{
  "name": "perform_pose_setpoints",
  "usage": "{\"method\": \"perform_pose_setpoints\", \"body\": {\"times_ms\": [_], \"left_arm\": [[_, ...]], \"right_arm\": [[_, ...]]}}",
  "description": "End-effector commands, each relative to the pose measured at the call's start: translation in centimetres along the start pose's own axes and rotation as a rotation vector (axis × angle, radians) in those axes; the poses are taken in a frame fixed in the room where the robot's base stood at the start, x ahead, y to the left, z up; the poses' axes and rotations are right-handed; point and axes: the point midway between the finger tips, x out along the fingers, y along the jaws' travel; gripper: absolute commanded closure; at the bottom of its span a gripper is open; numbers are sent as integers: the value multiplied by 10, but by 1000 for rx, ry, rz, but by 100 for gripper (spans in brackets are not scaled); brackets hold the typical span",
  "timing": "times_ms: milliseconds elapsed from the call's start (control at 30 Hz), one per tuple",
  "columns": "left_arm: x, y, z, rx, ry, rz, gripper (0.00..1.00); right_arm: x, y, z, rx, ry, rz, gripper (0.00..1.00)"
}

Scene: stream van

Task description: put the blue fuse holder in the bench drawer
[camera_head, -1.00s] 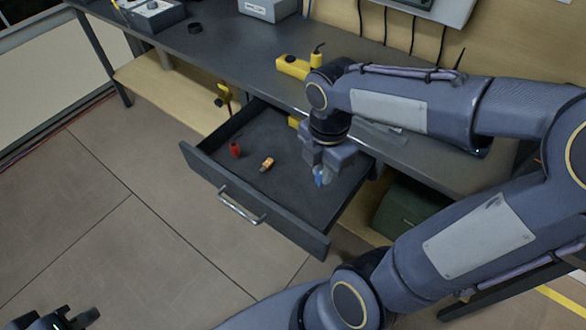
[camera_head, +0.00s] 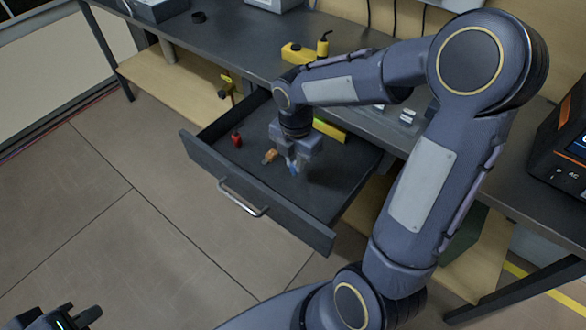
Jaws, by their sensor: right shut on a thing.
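The blue fuse holder (camera_head: 293,167) shows as a small blue piece between the fingers of my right gripper (camera_head: 292,163), which is shut on it. The gripper points down inside the open bench drawer (camera_head: 312,218). Whether the fuse holder touches the drawer floor I cannot tell, and the fingers hide part of it. My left gripper (camera_head: 82,318) is at the bottom left corner, far from the drawer and cut off by the picture edge; its finger gap is not clear.
In the drawer are a red piece (camera_head: 236,140), an orange piece (camera_head: 270,156) close to my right gripper, and a yellow object (camera_head: 328,130) at the back. The bench top (camera_head: 240,40) above carries a yellow tool (camera_head: 297,53). The drawer's front right floor is clear.

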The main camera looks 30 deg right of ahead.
Motion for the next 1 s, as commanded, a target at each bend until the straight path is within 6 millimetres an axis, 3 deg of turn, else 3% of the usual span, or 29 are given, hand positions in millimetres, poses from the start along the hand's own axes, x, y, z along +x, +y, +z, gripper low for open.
{"method": "perform_pose_setpoints", "body": {"times_ms": [167,400,800,833,1000], "left_arm": [[2,-1,1,0,0,0,100],[8,-4,4,0,0,0,100],[10,-5,5,0,0,0,100],[9,-4,5,0,0,0,100],[9,-4,5,0,0,0,100]], "right_arm": [[10,7,2,-1,0,0,100],[41,9,3,0,0,-2,100],[46,9,3,0,-1,0,100],[45,9,3,0,-1,1,81],[44,9,3,0,-1,1,63]]}}
